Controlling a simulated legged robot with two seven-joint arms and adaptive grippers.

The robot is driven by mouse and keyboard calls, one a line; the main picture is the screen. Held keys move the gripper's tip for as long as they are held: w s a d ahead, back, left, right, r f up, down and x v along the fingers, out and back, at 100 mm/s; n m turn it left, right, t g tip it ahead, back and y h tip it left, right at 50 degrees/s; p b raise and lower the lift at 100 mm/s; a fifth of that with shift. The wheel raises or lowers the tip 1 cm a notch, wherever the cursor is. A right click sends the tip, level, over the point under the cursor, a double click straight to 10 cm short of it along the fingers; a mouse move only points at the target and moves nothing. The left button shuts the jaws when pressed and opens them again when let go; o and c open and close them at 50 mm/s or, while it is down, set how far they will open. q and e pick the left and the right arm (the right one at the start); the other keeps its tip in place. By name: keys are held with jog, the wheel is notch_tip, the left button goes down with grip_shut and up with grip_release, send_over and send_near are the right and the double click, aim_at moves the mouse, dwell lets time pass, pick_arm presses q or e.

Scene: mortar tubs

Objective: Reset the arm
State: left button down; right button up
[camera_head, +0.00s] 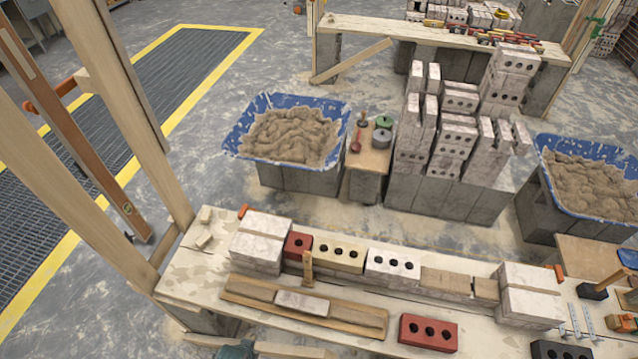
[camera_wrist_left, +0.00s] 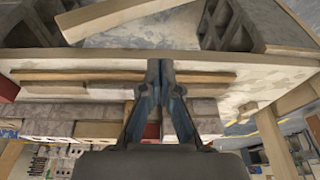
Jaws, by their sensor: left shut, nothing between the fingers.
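My left gripper (camera_wrist_left: 160,72) shows in the left wrist view, with its two fingers together and nothing between them. It is over the workbench (camera_wrist_left: 268,70) and in front of long wooden strips (camera_wrist_left: 215,78); I cannot tell its height above them. In the head view the workbench (camera_head: 200,285) carries a row of bricks, and no gripper can be made out clearly. My right gripper is in neither view.
A red brick (camera_head: 428,332) and a wooden board (camera_head: 345,317) lie near the bench's front. Blue mortar tubs (camera_head: 240,125) (camera_head: 552,150) flank the brick stacks (camera_head: 440,135) behind. Timber posts (camera_head: 125,95) rise at the left.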

pick_arm(q)
jog(key=s+f+g, duration=0.1)
jog(key=s+f, duration=0.2)
jog(key=f, duration=0.9)
jog(key=s+f, duration=0.3)
jog(key=f, duration=0.9)
jog(key=s+a+f, duration=0.1)
jog(key=s+f, duration=0.4)
jog(key=s, duration=0.2)
jog(key=s+a+f+g, duration=0.1)
jog(key=s+a+f, duration=0.1)
jog(key=s+f, duration=0.3)
jog(key=s, duration=0.3)
jog(key=shift+a+f, duration=0.15)
jog(key=shift+f, duration=0.15)
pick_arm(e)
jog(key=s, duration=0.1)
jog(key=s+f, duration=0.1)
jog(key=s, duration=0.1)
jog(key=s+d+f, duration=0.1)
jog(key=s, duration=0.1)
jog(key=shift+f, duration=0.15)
